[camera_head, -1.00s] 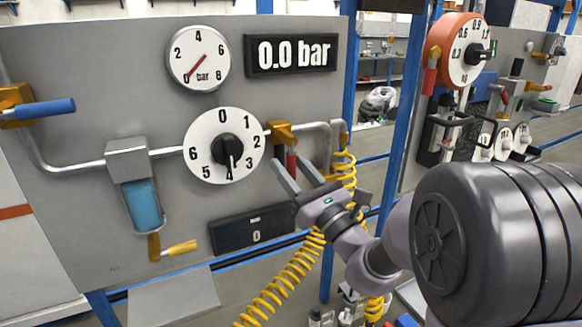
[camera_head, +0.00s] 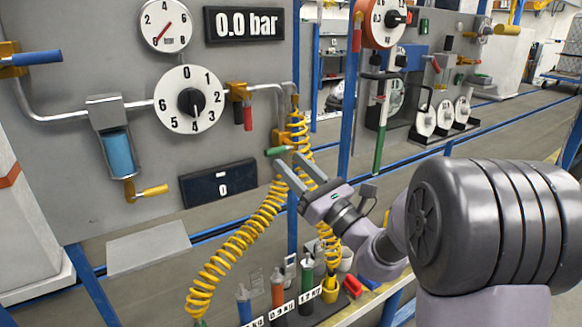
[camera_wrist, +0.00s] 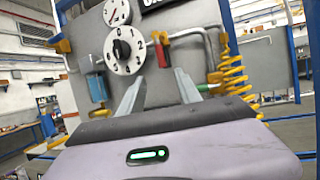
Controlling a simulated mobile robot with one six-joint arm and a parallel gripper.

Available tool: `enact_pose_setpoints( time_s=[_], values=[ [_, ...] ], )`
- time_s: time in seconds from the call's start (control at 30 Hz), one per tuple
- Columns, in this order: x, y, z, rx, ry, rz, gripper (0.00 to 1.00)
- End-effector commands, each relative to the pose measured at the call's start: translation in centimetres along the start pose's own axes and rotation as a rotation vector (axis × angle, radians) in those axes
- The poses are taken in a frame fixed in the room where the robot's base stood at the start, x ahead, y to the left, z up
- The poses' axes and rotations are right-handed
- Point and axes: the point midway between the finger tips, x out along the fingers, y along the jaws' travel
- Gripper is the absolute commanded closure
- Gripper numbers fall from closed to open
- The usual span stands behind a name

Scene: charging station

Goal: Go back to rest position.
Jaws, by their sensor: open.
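My gripper (camera_head: 296,175) is open, with nothing between its two grey fingers. In the head view it is in front of the yellow coiled hose, to the right of the dark panel reading 0. In the wrist view its fingers (camera_wrist: 160,98) point at the grey panel, apart from it. The white dial (camera_head: 189,100) with a black knob points at about 4. The round gauge (camera_head: 166,26) has a red needle, and the display (camera_head: 243,24) reads 0.0 bar.
A yellow coiled hose (camera_head: 232,246) hangs beside my gripper. Below stand several coloured bottles (camera_head: 278,292) on a ledge. A blue post (camera_head: 350,95) and a second panel with dials (camera_head: 425,120) are to the right. Open floor shows at the right.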

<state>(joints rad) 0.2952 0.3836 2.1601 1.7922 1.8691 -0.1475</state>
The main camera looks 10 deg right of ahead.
Motion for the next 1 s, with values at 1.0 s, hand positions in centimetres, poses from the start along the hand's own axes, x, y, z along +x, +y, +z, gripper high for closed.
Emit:
enact_pose_setpoints(
  time_s=[1.0],
  values=[
    [-28.8,19.1,-2.1,-1.874,0.871,1.528,0.59]
  ],
)
